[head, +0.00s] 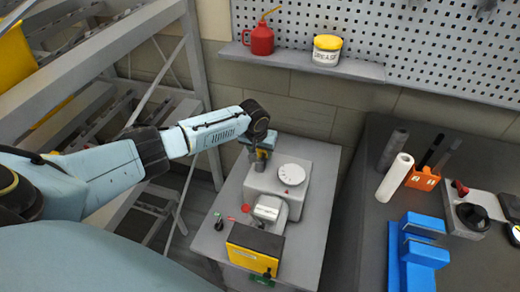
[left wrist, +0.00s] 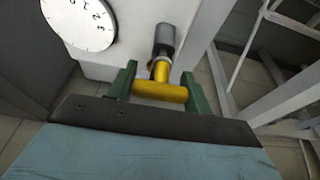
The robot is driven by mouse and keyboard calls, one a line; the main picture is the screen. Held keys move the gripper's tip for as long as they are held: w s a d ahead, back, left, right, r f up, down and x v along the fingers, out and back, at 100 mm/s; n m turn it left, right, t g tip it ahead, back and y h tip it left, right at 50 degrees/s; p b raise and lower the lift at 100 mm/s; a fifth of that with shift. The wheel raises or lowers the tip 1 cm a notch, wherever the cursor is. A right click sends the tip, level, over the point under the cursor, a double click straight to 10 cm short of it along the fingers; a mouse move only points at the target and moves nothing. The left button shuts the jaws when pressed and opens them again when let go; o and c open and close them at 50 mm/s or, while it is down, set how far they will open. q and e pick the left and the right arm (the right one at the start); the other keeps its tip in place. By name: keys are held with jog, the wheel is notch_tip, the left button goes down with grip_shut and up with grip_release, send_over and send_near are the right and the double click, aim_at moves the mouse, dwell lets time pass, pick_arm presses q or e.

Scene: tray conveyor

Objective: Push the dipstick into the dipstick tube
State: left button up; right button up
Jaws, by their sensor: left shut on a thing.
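The dipstick's yellow T-shaped handle (left wrist: 160,91) sits between the green fingers of my left gripper (left wrist: 160,88) in the left wrist view. My left gripper is shut on it. The handle's yellow stem runs toward a dark grey tube (left wrist: 164,38), which looks like the dipstick tube. How deep the dipstick sits in the tube cannot be told. In the head view my left gripper (head: 261,153) is over the back left of the grey machine (head: 262,182), and its wrist partly hides the handle and tube. My right gripper is not in view.
The machine has a white dial (head: 291,174) and stands on a grey table (head: 322,165). A black and yellow box (head: 254,247) is at the table's front. A shelf (head: 300,62) with a red oil can (head: 262,39) and a grease tub (head: 326,50) hangs behind. A metal rack stands left.

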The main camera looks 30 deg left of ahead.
pick_arm(q)
jog(key=shift+f+b, duration=0.55)
jog(key=shift+f, duration=0.35)
jog(key=o, duration=1.1)
jog(key=shift+c, duration=0.2)
jog(key=shift+s+r, duration=0.1)
jog(key=shift+r, duration=0.5)
jog(key=p+v, duration=0.2)
jog(key=v, duration=1)
jog(key=shift+s, duration=0.2)
jog(key=shift+d+r, duration=0.1)
